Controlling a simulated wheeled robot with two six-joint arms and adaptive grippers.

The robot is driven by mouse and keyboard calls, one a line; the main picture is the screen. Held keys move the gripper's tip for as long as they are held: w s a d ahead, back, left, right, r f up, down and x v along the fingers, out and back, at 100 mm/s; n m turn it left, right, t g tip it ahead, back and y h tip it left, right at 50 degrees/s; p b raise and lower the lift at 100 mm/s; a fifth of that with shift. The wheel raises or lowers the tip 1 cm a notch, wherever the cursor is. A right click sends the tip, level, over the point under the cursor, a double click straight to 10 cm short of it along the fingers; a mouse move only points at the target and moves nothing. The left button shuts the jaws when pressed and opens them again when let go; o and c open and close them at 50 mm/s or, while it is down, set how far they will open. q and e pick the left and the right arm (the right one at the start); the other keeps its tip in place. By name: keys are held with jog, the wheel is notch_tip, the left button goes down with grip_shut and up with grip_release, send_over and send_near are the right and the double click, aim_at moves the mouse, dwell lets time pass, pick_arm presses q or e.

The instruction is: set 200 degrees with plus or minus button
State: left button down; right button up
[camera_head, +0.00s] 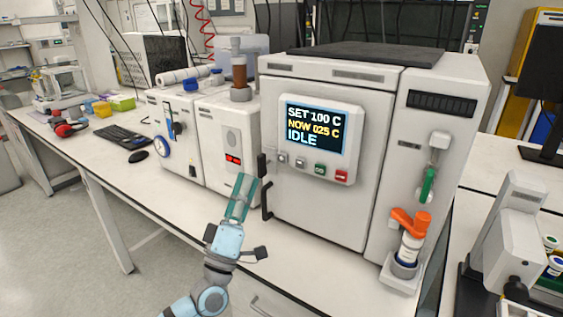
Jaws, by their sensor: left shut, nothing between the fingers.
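The white reactor (330,215) stands on the bench with its front door closed. Its display (315,126) reads "SET 100 C", "NOW 025 C" and "IDLE". Below the display sit two small grey buttons, a left one (282,158) and a right one (300,163); their markings are too small to read. A green button (320,169) and a red button (341,175) follow to their right. My left gripper (242,184) is shut and empty, pointing up, left of the button row and apart from it in the picture. My right gripper is not in view.
A black door handle (265,188) juts from the reactor's left edge, close to my left gripper. An orange-handled valve (410,222) and a green lever (428,185) are on the right side. A smaller white unit (229,145) stands left of the reactor.

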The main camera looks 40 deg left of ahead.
aim_at(282, 158)
pick_arm(q)
jog(key=shift+s+a+r+n+y, duration=0.2)
jog(key=shift+a+n+y, duration=0.15)
jog(key=shift+n+y, duration=0.15)
jog(key=shift+w, duration=0.15)
jog(key=w+b, duration=0.5)
jog(key=w, duration=0.3)
jog(key=shift+w, duration=0.35)
jog(key=shift+a, duration=0.1)
jog(key=shift+b, duration=0.3)
dwell(0.5)
jog(key=shift+w, duration=0.4)
